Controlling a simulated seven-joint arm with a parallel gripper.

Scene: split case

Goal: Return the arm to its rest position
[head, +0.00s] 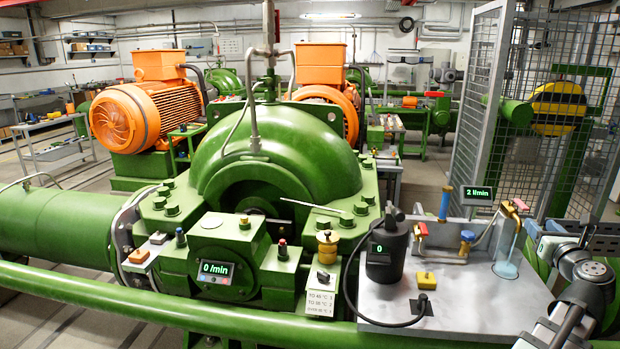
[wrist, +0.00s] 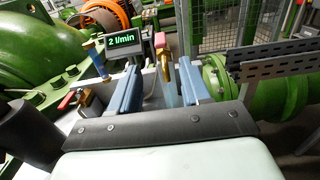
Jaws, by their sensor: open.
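My gripper (head: 543,230) is at the right end of the grey bench plate, beside the clear cylinder (head: 507,258) with bluish liquid. In the wrist view my gripper (wrist: 160,66) has its two blue fingers spread apart with nothing held between them. A brass tap with a red-pink handle (wrist: 160,41) shows beyond the gap; in the head view its handle (head: 520,205) is just left of my gripper. I cannot tell whether a finger touches the tap or cylinder. My arm's links run down to the lower right corner.
A dark canister (head: 386,255) reading 0 and a yellow block (head: 426,281) stand on the bench plate (head: 460,312). A display (head: 478,196) reads 2 l/min. A mesh fence (head: 490,105) stands behind. The large green pump (head: 270,150) fills the middle, with a green pipe in front.

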